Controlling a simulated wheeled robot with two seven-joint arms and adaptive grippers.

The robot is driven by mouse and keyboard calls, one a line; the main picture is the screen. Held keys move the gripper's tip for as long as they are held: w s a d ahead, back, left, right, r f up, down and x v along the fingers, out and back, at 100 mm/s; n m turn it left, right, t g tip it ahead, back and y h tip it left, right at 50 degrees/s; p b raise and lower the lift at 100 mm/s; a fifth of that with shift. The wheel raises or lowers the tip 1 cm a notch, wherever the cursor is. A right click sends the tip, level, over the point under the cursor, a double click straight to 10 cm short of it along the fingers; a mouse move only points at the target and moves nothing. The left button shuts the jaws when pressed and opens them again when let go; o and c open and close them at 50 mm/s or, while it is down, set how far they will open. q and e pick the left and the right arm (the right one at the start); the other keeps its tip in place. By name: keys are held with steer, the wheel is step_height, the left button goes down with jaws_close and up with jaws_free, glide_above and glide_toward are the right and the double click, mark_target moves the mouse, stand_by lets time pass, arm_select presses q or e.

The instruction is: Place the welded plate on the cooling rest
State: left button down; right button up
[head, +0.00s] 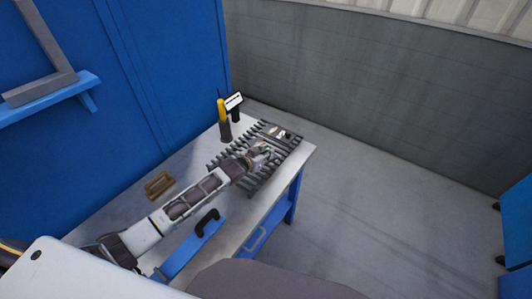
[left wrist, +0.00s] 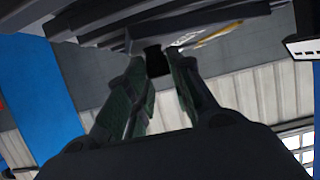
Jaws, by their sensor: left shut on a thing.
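The cooling rest (head: 222,156) is a dark slatted rack at the far right end of the metal bench. The welded plate (head: 270,129) is a grey plate with small light marks, and it appears over the rack's far part. My left gripper (head: 263,153) is at the plate's near edge, shut on it. I cannot tell whether the plate touches the slats. My right gripper is not in view.
The bench (head: 195,160) also holds a yellow and black handheld tool (head: 223,120), a small white-faced device (head: 235,102), a brown block (head: 159,185) and a blue item with a black handle (head: 207,222). A blue wall stands behind; open floor lies right.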

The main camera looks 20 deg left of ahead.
arm_select(q)
steer(key=c, duration=1.7)
jaws_free()
steer(key=shift+f, duration=0.1)
steer(key=o, duration=0.4)
steer(key=shift+o, duration=0.2)
steer(key=v, duration=1.2)
